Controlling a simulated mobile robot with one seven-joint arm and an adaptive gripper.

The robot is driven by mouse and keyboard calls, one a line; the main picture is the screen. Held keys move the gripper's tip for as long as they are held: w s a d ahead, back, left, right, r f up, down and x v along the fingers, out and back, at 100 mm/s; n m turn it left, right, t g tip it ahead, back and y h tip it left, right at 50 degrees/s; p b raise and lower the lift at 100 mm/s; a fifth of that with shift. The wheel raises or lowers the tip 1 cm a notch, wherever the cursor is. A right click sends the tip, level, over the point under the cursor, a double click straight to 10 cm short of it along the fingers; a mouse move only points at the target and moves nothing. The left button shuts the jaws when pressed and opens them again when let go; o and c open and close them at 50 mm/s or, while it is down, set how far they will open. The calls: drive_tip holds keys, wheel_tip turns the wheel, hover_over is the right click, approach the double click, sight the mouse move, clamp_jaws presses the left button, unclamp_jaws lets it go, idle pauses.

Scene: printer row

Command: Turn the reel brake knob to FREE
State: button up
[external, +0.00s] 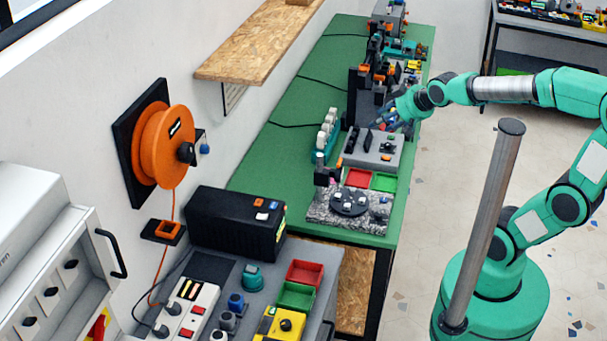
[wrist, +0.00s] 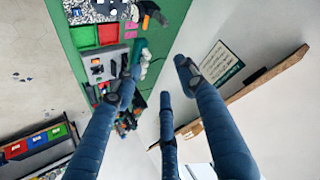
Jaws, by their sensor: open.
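An orange reel (external: 160,150) hangs on a black plate on the wall at the left of the external view. A black knob (external: 186,153) stands out from its face, with a small dark label above it. I cannot read the knob's setting. My gripper (external: 384,122) is over the green bench, far to the right of the reel and well apart from it. In the wrist view its blue fingers (wrist: 160,84) are spread and empty. The reel and knob do not show in the wrist view.
The green bench (external: 265,165) carries a grey fixture (external: 375,150), red and green trays, and a granite plate (external: 345,212). A wooden shelf (external: 258,45) juts from the wall between gripper and reel. A black box (external: 235,222) stands below right of the reel.

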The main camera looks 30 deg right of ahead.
drive_tip(key=w+a+t+y+p, duration=0.1)
drive_tip(key=w+a+t+y, duration=0.1)
drive_tip(key=w+a, duration=0.7)
drive_tip(key=n+t+y+p, duration=0.3)
drive_tip(key=y+p, duration=0.1)
drive_tip(key=y, duration=0.4)
approach(208, 150)
drive_tip(key=v, duration=0.5)
drive_tip(key=shift+s+d+r, duration=0.1)
drive_tip(key=shift+s+r, duration=0.05)
drive_tip(key=shift+r, duration=0.15)
drive_tip(key=shift+f+p+x, duration=0.15)
drive_tip(key=shift+p+x, duration=0.15)
drive_tip(key=shift+x, duration=3.15)
drive_tip(key=shift+f+p+x, duration=0.1)
drive_tip(key=shift+p+x, duration=0.15)
drive_tip(key=shift+x, duration=3.2)
drive_tip(key=shift+f, duration=0.1)
